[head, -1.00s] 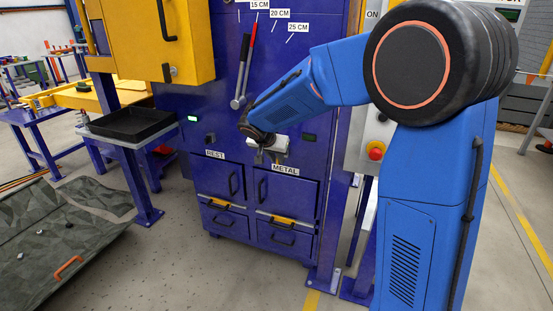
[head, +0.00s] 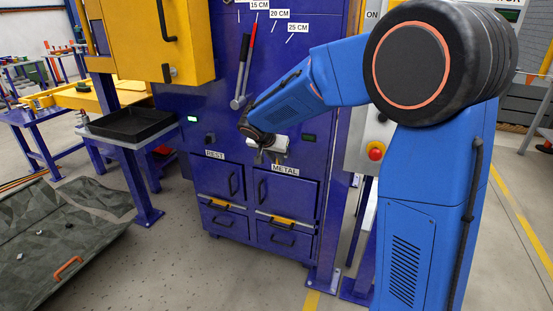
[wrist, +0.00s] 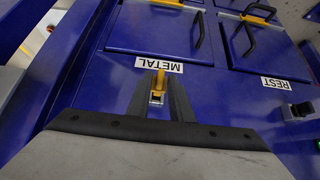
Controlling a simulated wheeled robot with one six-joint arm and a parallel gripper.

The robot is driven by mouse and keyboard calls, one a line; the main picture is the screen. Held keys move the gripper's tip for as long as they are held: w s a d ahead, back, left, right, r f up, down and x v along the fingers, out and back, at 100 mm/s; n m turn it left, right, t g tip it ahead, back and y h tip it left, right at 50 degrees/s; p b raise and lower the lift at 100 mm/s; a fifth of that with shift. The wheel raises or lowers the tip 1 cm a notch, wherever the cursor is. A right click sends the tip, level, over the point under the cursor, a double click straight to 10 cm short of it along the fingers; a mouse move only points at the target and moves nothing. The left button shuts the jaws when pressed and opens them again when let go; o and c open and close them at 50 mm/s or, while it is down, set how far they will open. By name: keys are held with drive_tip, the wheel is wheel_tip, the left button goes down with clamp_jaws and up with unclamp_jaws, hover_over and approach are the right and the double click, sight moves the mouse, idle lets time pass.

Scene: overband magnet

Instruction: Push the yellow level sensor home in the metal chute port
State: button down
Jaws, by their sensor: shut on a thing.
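The yellow level sensor (wrist: 160,80) shows in the wrist view as a narrow yellow body with a pale square end, between the two dark fingers of my gripper (wrist: 158,103). My gripper is shut on it. In the head view my gripper (head: 268,157) is at the blue machine front, just above the METAL label (head: 285,169). That label also shows in the wrist view (wrist: 146,63), just beyond the sensor. The sensor cannot be made out in the head view. The metal chute port is hidden, so I cannot tell how far in the sensor sits.
Blue doors with black handles, the metal one (head: 285,195) and the rest one (head: 215,180), lie below. A black fitting (head: 210,138) sits above the REST label. A small dark display (head: 309,137) is right of my gripper; a lit green one (head: 193,118) is left.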

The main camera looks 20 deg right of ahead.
drive_tip(key=shift+w+d, duration=0.5)
drive_tip(key=shift+w, duration=0.15)
drive_tip(key=shift+w+d, duration=0.45)
drive_tip(key=shift+w, duration=0.2)
idle(0.4)
drive_tip(key=c, duration=1.5)
unclamp_jaws()
drive_tip(key=v, duration=1.7)
drive_tip(key=shift+r, duration=0.2)
drive_tip(key=s+d+f+n+y, duration=0.1)
drive_tip(key=s+d, duration=0.2)
drive_tip(key=s, duration=0.4)
drive_tip(key=s+d+f+n+g, duration=0.1)
drive_tip(key=s+d, duration=0.3)
drive_tip(key=s, duration=0.2)
drive_tip(key=s+d+f+n+y, duration=0.1)
drive_tip(key=s+d, duration=0.2)
drive_tip(key=s, duration=0.4)
drive_tip(key=s+f+n, duration=0.1)
drive_tip(key=s+f, duration=0.1)
drive_tip(key=s, duration=0.4)
drive_tip(key=s+f+n+y, duration=0.1)
drive_tip(key=s+f, duration=0.2)
drive_tip(key=s, duration=0.2)
drive_tip(key=s+d+f+n+y, duration=0.1)
drive_tip(key=s+f+n, duration=0.1)
drive_tip(key=s, duration=0.4)
drive_tip(key=shift+s+d+f, duration=0.1)
drive_tip(key=shift+s+f, duration=0.25)
drive_tip(key=shift+f, duration=0.4)
